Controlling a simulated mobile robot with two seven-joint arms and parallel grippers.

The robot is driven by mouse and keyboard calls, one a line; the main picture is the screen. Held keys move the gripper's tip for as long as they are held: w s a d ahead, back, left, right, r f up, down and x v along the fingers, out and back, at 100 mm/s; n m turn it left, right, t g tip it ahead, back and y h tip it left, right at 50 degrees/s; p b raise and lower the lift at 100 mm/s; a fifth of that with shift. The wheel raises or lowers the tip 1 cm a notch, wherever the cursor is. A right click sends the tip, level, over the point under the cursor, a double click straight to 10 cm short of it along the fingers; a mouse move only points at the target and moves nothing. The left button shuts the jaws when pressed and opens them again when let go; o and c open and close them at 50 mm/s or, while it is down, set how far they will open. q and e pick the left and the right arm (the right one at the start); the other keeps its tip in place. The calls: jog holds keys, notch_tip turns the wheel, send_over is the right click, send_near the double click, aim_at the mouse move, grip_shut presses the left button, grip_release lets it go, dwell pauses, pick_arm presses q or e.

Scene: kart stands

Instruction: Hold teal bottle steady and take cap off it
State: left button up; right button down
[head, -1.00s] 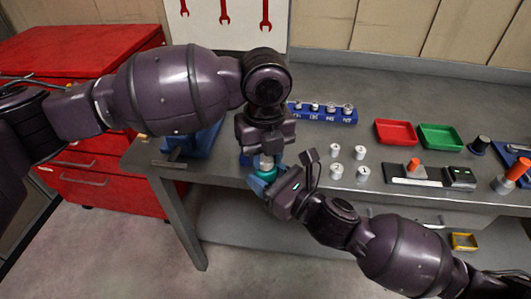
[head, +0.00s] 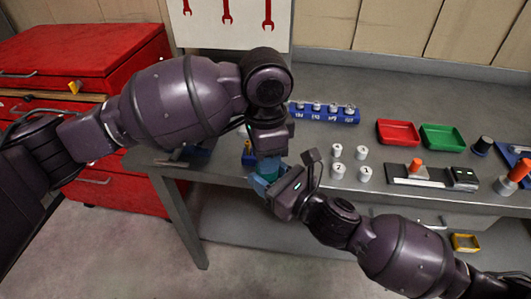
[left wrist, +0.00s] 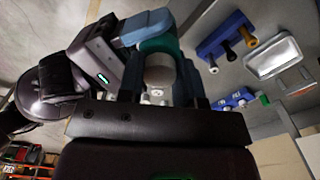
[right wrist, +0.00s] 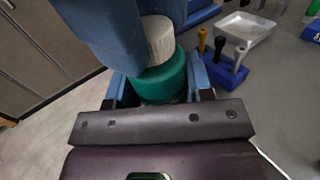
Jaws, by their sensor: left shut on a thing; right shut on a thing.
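The teal bottle (right wrist: 160,82) is held upright in my right gripper (head: 273,186), off the front edge of the bench. Its body also shows in the left wrist view (left wrist: 160,46). The pale cap (right wrist: 157,38) sits on the bottle's top, touching it, and shows between my left fingers in the left wrist view (left wrist: 159,74). My left gripper (head: 267,158) comes down from above and is shut on the cap. My right gripper's fingers are shut around the bottle's body. In the head view the cap is hidden by my left gripper.
The grey bench (head: 400,100) carries a blue rack (head: 325,113), several small white cylinders (head: 337,171), a red tray (head: 397,132) and a green tray (head: 442,137). A red cabinet (head: 80,50) stands at the left. Below the grippers is open floor.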

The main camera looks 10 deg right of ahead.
pick_arm(q)
jog(key=n, duration=1.1)
jog(key=shift+s+n, duration=0.15)
jog(key=shift+n, duration=0.25)
jog(key=n, duration=0.4)
jog(key=shift+d+n, duration=0.1)
jog(key=shift+n, duration=0.2)
jog(key=n, duration=0.6)
jog(key=shift+r, duration=0.2)
pick_arm(e)
jog(key=shift+d, duration=0.1)
pick_arm(q)
jog(key=shift+r, duration=0.5)
pick_arm(e)
jog(key=shift+f, duration=0.1)
pick_arm(q)
jog(key=shift+r, duration=0.2)
jog(key=shift+r, duration=0.3)
